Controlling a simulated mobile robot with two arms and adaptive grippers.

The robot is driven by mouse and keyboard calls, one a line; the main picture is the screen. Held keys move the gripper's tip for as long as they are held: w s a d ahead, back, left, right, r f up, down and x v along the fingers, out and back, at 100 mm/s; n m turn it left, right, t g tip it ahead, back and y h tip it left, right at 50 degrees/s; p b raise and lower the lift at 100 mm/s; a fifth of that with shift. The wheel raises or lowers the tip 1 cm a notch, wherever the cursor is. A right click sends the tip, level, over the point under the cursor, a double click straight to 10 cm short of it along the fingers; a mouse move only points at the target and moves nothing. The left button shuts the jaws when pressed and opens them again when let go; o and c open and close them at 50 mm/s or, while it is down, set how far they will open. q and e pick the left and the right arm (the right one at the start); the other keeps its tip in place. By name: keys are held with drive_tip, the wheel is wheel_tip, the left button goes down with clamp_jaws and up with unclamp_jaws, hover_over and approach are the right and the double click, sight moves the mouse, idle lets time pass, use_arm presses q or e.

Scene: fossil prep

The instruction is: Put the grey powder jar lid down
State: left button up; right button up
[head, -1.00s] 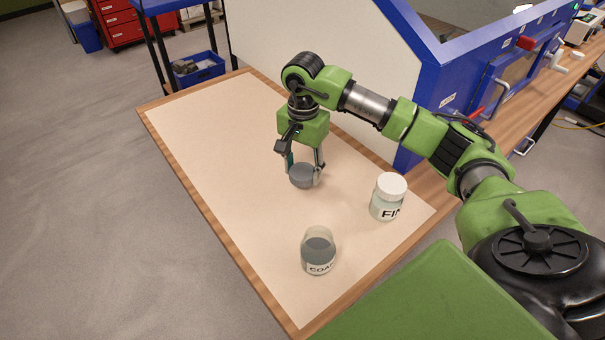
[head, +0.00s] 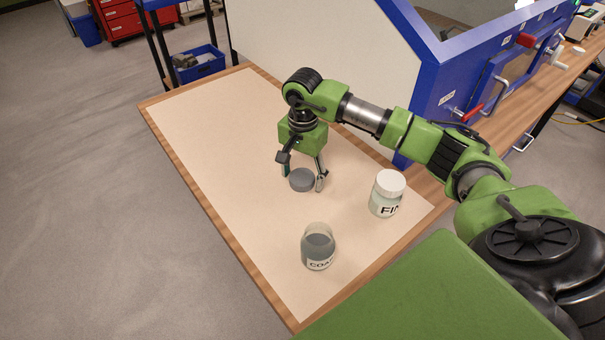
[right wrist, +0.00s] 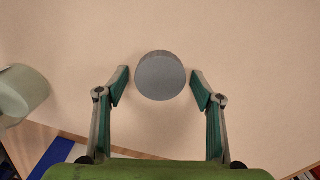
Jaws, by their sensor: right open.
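The grey lid (head: 302,180) lies on the pale mat on the table, and it also shows in the right wrist view (right wrist: 160,76). My right gripper (head: 304,182) is open around the lid, with one finger on each side. In the right wrist view, a gap shows between each fingertip of the gripper (right wrist: 159,88) and the lid. The open jar of grey powder (head: 318,247), labelled "COA…", stands upright nearer the front of the mat. My left gripper is not in view.
A white-lidded jar (head: 387,194) labelled "FI…" stands right of the gripper; its side shows in the wrist view (right wrist: 22,92). The left and far mat (head: 215,130) is clear.

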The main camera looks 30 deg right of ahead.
sight(303, 177)
drive_tip(key=shift+r+p, duration=0.3)
wheel_tip(303, 177, up, 12)
drive_tip(key=b, duration=0.3)
drive_tip(key=shift+b, duration=0.4)
drive_tip(key=shift+s+f, duration=0.1)
drive_tip(key=shift+f, duration=0.1)
